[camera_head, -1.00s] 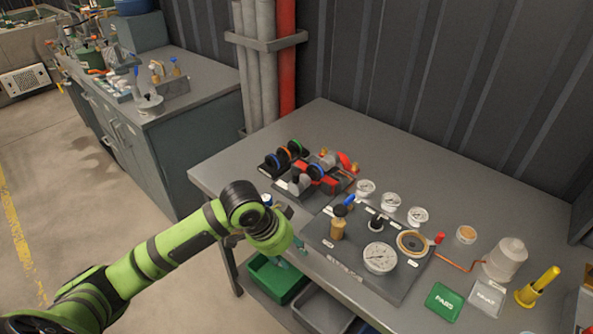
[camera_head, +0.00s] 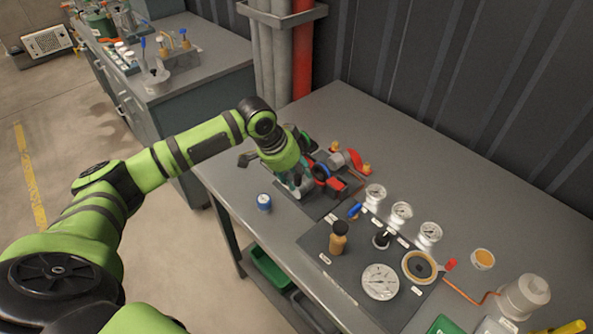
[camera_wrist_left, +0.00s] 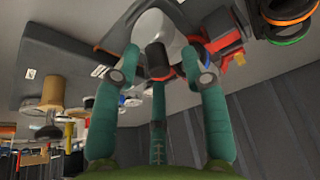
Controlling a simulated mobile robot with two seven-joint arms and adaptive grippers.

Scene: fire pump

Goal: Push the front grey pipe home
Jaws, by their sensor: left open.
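The pump assembly (camera_head: 345,168), with red, black and grey parts, sits on the grey table behind my left gripper. My left gripper (camera_head: 298,186) is at the assembly's front left and hides part of it. In the left wrist view, the three teal fingers (camera_wrist_left: 158,80) are open and spread around a grey rounded piece with a dark, red-edged end (camera_wrist_left: 158,60). It looks like the front grey pipe, though I cannot be sure. I cannot tell whether a finger touches it, nor how deep it is seated. My right gripper is not in view.
The back of the table (camera_head: 420,150) is clear.

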